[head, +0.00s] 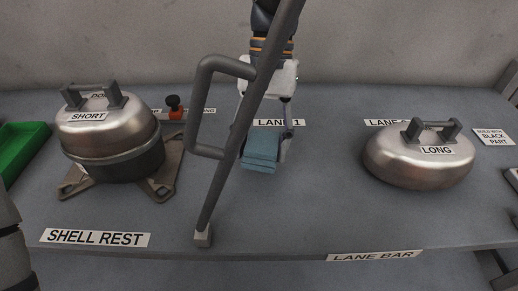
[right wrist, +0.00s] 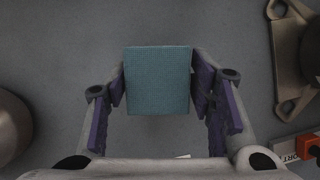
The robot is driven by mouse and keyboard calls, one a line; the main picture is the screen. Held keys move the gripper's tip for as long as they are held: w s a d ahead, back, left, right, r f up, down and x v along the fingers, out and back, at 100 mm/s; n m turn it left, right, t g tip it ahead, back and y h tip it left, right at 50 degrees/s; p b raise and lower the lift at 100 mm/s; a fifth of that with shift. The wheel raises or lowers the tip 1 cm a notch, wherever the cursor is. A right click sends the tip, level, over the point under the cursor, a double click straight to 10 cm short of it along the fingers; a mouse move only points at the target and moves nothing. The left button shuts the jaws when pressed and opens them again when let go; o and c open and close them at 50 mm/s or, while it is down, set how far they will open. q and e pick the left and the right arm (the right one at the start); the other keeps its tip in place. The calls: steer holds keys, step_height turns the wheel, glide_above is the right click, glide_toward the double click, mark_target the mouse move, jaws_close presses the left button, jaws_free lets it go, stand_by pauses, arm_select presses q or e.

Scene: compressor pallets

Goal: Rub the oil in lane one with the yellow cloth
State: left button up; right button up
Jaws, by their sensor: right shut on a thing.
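My right gripper (head: 266,122) reaches down over the table near the LANE 1 label (head: 279,122). It is shut on a folded teal-blue cloth (head: 261,150), which shows between its purple-padded fingers in the right wrist view (right wrist: 158,80). No yellow cloth is in view, and no oil stain can be made out on the grey table around the label. I cannot tell whether the cloth touches the table. My left gripper is not in view.
A slanted dark bar with a loop handle (head: 193,105) stands before the right gripper. A SHORT shell (head: 108,135) sits on a bracket at left; a LONG shell (head: 415,165) sits at right. A green tray (head: 22,148) is far left.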

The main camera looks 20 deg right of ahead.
steer(key=shift+a+r, duration=0.1)
steer(key=shift+r, duration=2.2)
